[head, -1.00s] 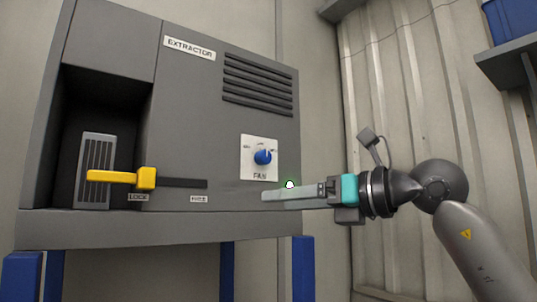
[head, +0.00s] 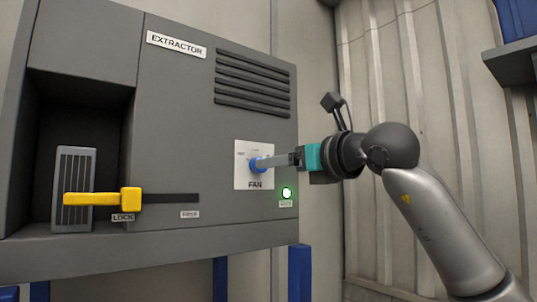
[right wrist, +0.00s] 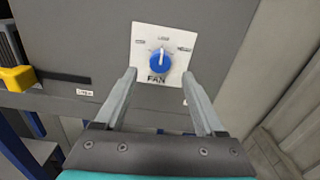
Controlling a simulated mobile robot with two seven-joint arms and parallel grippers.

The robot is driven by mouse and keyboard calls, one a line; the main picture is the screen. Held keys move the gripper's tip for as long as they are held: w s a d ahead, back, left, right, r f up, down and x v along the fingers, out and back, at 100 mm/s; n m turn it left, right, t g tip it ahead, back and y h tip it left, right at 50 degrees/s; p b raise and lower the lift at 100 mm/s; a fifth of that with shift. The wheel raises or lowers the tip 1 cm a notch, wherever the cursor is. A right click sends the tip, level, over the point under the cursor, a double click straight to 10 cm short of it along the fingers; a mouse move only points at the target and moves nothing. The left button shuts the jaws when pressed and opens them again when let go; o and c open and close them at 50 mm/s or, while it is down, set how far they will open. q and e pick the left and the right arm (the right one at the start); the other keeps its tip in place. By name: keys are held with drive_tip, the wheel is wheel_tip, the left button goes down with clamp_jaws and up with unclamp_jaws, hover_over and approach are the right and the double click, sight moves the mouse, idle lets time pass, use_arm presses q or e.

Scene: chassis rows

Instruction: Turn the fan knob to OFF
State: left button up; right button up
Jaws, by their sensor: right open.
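The blue fan knob (head: 256,164) sits on a white plate (head: 242,180) marked FAN, on the front of the grey extractor cabinet. In the right wrist view the knob (right wrist: 161,62) shows whole, with its white pointer toward the top label; the other labels are too small to read surely. My right gripper (head: 264,163) reaches in from the right with its fingers close to the knob. In the right wrist view its fingers (right wrist: 160,72) are spread wide on either side of the knob, with nothing between them gripped. My left gripper is not in view.
A yellow lever handle (head: 130,200) stands beside a slot at the lower left, near a LOCK label. A green light (head: 286,193) glows right below the fan plate. A dark recess with a ribbed filter (head: 74,165) lies at the left. A corrugated wall stands right.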

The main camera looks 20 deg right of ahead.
sight(252, 165)
drive_tip(key=shift+p+x, duration=0.6)
drive_tip(key=shift+x, duration=1.55)
drive_tip(key=shift+c, duration=0.4)
clamp_jaws()
